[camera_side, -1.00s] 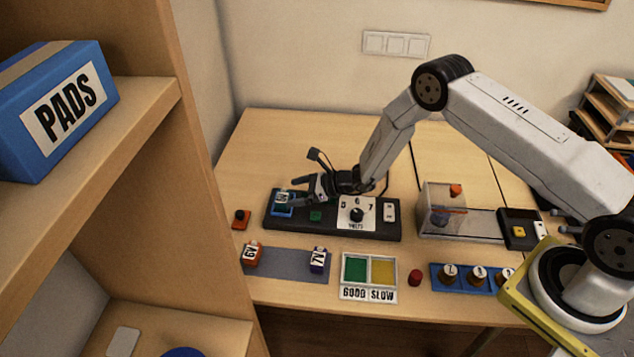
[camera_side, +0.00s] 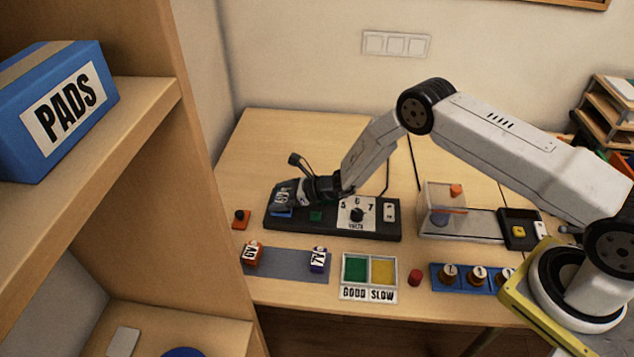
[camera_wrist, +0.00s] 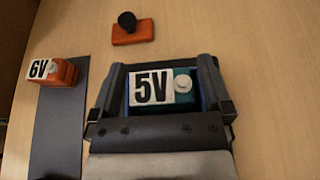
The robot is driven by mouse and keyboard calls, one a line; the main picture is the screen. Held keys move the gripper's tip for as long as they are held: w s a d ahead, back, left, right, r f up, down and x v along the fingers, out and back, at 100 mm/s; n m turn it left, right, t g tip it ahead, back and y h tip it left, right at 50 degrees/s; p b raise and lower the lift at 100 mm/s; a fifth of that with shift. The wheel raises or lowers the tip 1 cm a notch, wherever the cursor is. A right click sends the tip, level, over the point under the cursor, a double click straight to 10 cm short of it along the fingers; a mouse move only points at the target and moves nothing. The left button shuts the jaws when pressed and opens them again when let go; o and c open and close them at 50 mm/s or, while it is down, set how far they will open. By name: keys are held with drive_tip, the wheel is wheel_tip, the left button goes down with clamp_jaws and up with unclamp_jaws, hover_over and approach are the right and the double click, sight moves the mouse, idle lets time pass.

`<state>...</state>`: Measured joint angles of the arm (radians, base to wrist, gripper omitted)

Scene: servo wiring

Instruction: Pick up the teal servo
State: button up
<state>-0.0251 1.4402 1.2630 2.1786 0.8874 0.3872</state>
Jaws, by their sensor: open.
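The teal servo (camera_wrist: 182,98) has a white "5V" label and a pale round horn. It sits in the blue holder (camera_side: 279,213) at the left end of the black test panel. In the wrist view my gripper (camera_wrist: 167,72) is open, with one finger on each side of the servo. In the side view my gripper (camera_side: 283,197) is at the holder and hides most of the servo. I cannot tell whether the fingers touch it.
An orange servo marked 6V (camera_wrist: 60,72) and a purple servo marked 7V (camera_side: 318,260) sit on a grey strip (camera_side: 285,265). An orange block with a black knob (camera_wrist: 132,32) is beyond the gripper. A green and yellow GOOD/SLOW tray (camera_side: 369,284) stands in front.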

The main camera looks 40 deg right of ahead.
drive_tip(key=shift+c, duration=0.2)
drive_tip(key=c, duration=1.1)
drive_tip(key=shift+r, duration=0.25)
drive_tip(key=shift+r, duration=0.85)
drive_tip(key=s+r, duration=0.3)
drive_tip(key=s, duration=0.1)
drive_tip(key=s+d+r, duration=0.1)
drive_tip(key=s+r, duration=0.3)
drive_tip(key=s, duration=0.1)
drive_tip(key=s+d+r, duration=0.1)
drive_tip(key=s+r, duration=0.3)
drive_tip(key=shift+s+d, duration=0.25)
drive_tip(key=shift+s, duration=0.15)
